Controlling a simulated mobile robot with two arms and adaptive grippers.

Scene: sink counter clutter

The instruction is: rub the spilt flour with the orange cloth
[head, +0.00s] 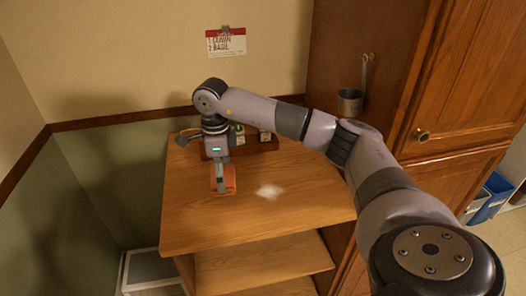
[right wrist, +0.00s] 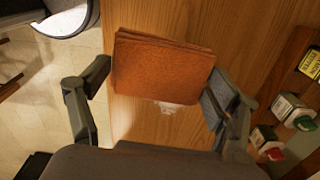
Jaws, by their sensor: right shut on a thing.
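The orange cloth (head: 230,176) is a folded, flat pad near the left end of the wooden counter (head: 310,207). My right gripper (head: 221,188) is shut on the cloth, pointing down at the counter. In the right wrist view the cloth (right wrist: 163,68) spans between the two fingers of my right gripper (right wrist: 157,78). The spilt flour (head: 268,191) is a small white patch on the counter, to the right of the cloth and apart from it in the head view. A pale patch of flour (right wrist: 168,107) shows at the cloth's lower edge in the wrist view. My left gripper is out of view.
A dark wooden rack (head: 262,146) with small containers stands along the counter's back, close behind my right gripper. A metal cup (head: 350,101) hangs on the cabinet side at right. The counter's front and left edges drop off. The counter right of the flour is clear.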

